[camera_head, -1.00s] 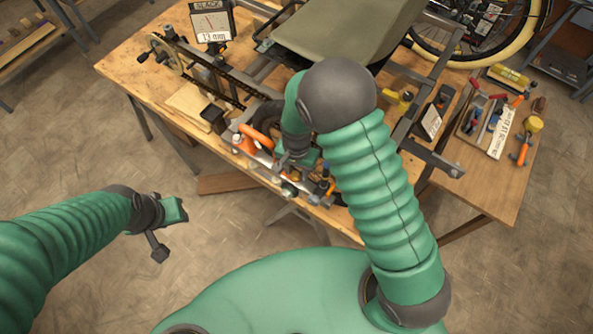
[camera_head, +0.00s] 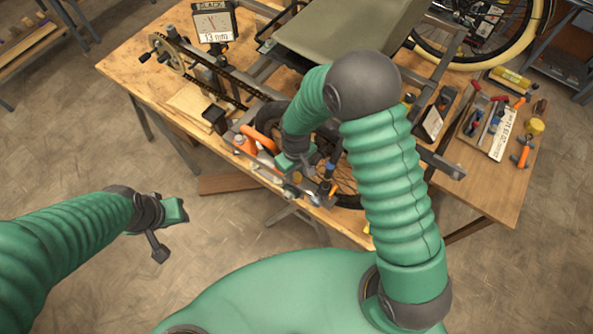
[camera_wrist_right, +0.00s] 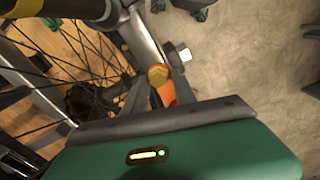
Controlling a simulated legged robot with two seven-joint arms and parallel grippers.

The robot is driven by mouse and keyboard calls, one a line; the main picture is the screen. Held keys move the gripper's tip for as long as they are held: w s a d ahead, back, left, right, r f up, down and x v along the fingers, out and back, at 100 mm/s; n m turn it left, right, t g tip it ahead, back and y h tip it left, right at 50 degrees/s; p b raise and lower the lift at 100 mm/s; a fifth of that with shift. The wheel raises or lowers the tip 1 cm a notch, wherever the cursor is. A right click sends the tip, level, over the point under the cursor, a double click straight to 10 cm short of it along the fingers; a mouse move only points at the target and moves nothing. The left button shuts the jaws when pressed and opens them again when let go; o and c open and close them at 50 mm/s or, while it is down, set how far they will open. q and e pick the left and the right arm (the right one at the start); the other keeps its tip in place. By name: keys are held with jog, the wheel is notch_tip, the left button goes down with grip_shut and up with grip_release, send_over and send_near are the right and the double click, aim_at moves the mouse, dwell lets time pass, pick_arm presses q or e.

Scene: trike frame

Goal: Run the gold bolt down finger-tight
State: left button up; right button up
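The gold bolt (camera_wrist_right: 158,75) shows its hex head in the right wrist view, at the end of a grey metal bar beside the spoked wheel. An orange part lies just below the head. My left gripper (camera_head: 168,230) hangs over the floor at the left, away from the bench.
A gauge marked SLACK, 13 mm (camera_head: 214,24), stands at the bench's back left. A tool tray (camera_head: 493,125) is at the right. The frame, chain and wheel crowd the bench (camera_head: 120,72); floor lies clear in front.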

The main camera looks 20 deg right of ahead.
jog(key=shift+f, duration=0.1)
jog(key=c, duration=0.4)
jog(key=m, duration=0.5)
jog(key=shift+d+m, duration=0.2)
jog(key=shift+m, duration=0.2)
jog(key=shift+c, duration=0.2)
jog(key=m, duration=0.3)
jog(key=shift+s, duration=0.2)
jog(key=shift+s+m, duration=0.3)
jog(key=shift+m, duration=0.8)
jog(key=shift+s+m, duration=0.15)
jog(key=shift+m, duration=0.45)
jog(key=shift+a, duration=0.15)
jog(key=o, duration=0.7)
jog(key=shift+o, duration=0.2)
jog(key=shift+w+d, duration=0.35)
jog(key=shift+w, duration=0.2)
pick_arm(q)
jog(key=shift+s, duration=0.2)
